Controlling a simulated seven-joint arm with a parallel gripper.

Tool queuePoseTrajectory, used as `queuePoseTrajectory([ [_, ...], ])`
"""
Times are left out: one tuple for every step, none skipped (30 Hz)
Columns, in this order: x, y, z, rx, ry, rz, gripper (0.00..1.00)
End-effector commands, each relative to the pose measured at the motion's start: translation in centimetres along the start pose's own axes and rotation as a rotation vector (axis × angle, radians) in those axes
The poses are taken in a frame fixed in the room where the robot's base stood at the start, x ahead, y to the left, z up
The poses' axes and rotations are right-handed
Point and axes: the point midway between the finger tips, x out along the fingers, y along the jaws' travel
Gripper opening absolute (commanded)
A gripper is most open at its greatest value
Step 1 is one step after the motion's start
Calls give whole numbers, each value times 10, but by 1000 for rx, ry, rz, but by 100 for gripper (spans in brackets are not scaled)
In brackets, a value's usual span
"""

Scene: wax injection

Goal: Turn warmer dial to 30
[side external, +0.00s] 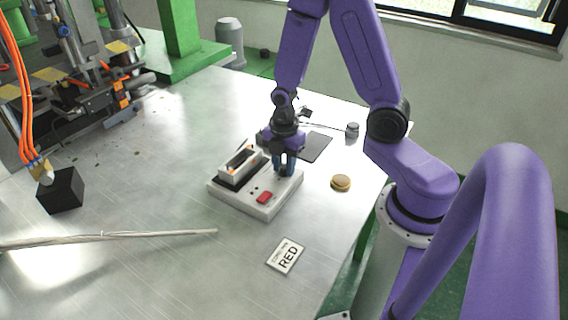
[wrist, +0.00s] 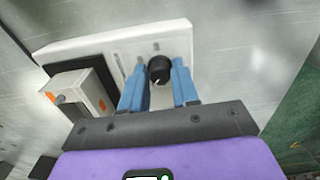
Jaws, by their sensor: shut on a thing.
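The warmer (side external: 256,207) is a white box on the metal table, with a raised white block and dark well at its left and a red switch on its front. The warmer also shows in the wrist view (wrist: 180,31). Its black dial (wrist: 159,69) has a white pointer mark and sits between my blue fingertips. My gripper (side external: 285,168) points down over the right rear of the warmer, with its fingers shut on the dial; it also fills the wrist view (wrist: 159,78). In the side view the dial is hidden by the fingers. The scale numbers are too small to read.
A round tan disc (side external: 341,183) and a dark flat pad (side external: 315,147) lie to the right. A pale rod (side external: 110,238) and a black block (side external: 61,190) are at left. The table between is clear.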

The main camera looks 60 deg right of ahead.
Motion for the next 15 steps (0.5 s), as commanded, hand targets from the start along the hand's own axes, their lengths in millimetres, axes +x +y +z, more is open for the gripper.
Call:
queuePoseTrajectory([
  [0,0,0,-45,0,1,0],
  [0,0,0,-74,0,1,0],
  [0,0,0,-112,0,1,0],
  [0,0,0,-140,0,1,0],
  [0,0,0,-169,0,1,0],
  [0,0,0,-207,0,1,0],
  [0,0,0,-235,0,1,0],
  [0,0,0,-264,0,1,0],
  [0,0,0,-301,0,1,0],
  [0,0,0,-329,0,1,0],
  [0,0,0,-357,0,1,0],
  [0,0,0,-392,0,1,0],
  [0,0,0,-418,0,1,0],
  [0,0,0,-444,0,1,0],
  [0,0,0,-477,0,1,0],
])
